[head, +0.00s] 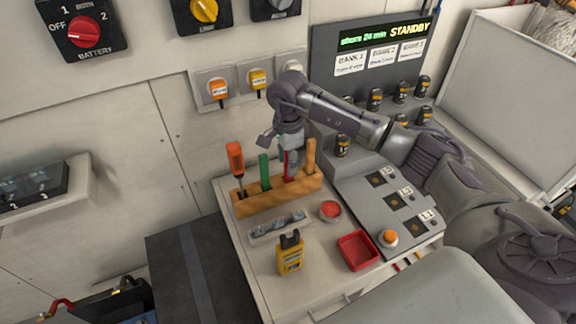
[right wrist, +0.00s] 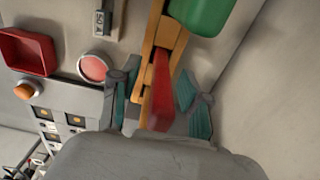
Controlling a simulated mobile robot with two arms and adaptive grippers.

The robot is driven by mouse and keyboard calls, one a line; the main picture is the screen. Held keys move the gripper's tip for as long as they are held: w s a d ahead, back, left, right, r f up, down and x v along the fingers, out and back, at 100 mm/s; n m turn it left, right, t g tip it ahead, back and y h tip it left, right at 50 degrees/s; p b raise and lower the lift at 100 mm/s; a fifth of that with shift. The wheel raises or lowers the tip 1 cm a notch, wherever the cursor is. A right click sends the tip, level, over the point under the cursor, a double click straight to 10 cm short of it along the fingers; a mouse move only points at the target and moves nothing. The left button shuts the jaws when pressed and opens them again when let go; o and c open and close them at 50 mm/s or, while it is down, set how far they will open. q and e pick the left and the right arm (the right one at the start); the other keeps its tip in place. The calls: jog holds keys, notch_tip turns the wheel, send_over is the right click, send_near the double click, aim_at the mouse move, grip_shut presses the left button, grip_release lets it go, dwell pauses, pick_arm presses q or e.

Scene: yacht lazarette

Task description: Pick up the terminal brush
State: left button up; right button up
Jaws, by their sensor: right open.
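A wooden rack (head: 255,203) on the white bench holds upright tools: an orange-handled screwdriver (head: 236,158), a green-handled tool (head: 265,172), a red-handled tool (head: 288,168) and a tan-handled tool (head: 310,155). Their working ends are mostly hidden, so I cannot tell for sure which is the terminal brush. My right gripper (right wrist: 157,100) is open over the rack, pointing down. In the right wrist view the red handle (right wrist: 161,88) stands between its teal-padded fingers, with the green handle (right wrist: 200,14) just beyond. My left gripper is out of view.
In front of the rack are a clear-topped tray (head: 278,228), a round red tin (head: 330,210), a yellow meter (head: 290,255) and a red tray (head: 358,250). A grey battery panel (head: 385,200) is at right. The wall with switches stands close behind.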

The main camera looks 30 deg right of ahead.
jog(key=shift+f, duration=0.35)
grip_shut()
jog(key=shift+r, duration=0.1)
